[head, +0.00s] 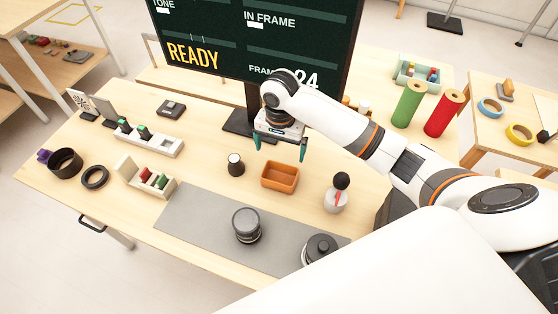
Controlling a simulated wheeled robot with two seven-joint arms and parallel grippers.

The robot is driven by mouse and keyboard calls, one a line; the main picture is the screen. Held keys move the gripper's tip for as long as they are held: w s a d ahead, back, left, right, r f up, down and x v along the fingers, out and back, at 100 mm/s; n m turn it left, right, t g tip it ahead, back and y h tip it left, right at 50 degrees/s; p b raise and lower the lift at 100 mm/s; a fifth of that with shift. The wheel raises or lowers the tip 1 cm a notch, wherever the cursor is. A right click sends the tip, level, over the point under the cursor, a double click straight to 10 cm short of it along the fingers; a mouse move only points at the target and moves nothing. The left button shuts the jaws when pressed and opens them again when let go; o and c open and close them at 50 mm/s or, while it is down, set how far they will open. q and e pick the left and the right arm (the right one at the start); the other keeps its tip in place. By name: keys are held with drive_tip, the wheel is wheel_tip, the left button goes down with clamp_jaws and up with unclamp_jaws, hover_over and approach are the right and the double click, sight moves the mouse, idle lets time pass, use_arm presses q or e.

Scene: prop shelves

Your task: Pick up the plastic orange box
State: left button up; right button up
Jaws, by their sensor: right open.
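The plastic orange box (280,183) is a small open tray standing on the wooden table, just behind the grey mat. It looks empty. My right gripper (281,146) hangs above and behind the box, pointing down, with its two dark green fingers spread apart. Nothing is between the fingers, and the gripper appears clear of the box. My left gripper is not in the head view.
A black lens (246,224) is on the grey mat (190,222). A monitor (262,45) rises behind my gripper.

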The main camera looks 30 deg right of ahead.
sight(280, 181)
drive_tip(key=f, duration=0.6)
drive_tip(key=shift+s+a+p, duration=0.15)
drive_tip(key=shift+s+p, duration=0.2)
drive_tip(key=shift+p, duration=0.05)
drive_tip(key=shift+f, duration=0.25)
wheel_tip(280, 181, down, 4)
drive_tip(key=shift+f+p, duration=0.15)
drive_tip(key=shift+p, duration=0.4)
drive_tip(key=shift+f, duration=0.35)
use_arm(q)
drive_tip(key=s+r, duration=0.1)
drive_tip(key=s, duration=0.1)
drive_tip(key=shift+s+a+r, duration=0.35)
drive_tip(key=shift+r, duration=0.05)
use_arm(e)
drive_tip(key=c, duration=0.7)
